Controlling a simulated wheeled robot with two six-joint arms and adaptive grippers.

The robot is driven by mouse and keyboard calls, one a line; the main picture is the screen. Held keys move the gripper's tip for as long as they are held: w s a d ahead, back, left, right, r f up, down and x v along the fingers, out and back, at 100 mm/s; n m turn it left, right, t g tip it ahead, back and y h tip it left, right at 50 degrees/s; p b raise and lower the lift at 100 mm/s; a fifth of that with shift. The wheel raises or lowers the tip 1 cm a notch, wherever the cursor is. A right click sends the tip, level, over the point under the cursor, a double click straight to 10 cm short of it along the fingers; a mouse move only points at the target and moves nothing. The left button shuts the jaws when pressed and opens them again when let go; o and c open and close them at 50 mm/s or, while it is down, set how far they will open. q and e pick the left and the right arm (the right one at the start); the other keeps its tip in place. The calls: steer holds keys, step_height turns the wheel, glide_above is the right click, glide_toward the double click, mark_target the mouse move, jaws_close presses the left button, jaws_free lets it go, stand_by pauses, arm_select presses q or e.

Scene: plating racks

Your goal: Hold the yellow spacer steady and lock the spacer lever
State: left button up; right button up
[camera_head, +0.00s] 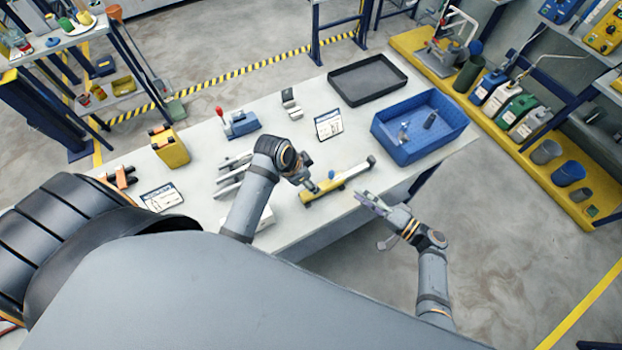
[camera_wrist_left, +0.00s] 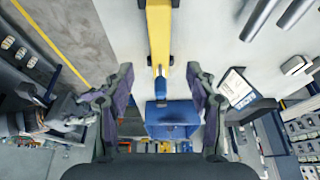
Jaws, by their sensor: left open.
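The yellow spacer (camera_head: 322,191) lies along the front edge of the white bench. I cannot tell whether that is the lever. My left gripper (camera_head: 309,184) is over the spacer and partly hides it.
A blue bin (camera_head: 432,105) with small parts stands right of the spacer, and a black tray (camera_head: 367,68) is behind. A framed card (camera_head: 329,124), a red-knobbed clamp (camera_head: 238,123) and grey bars (camera_head: 232,172) are also on the bench.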

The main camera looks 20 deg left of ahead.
arm_select(q)
steer(key=x, duration=1)
steer(key=shift+w+f, duration=0.1)
jaws_close()
stand_by(0.5)
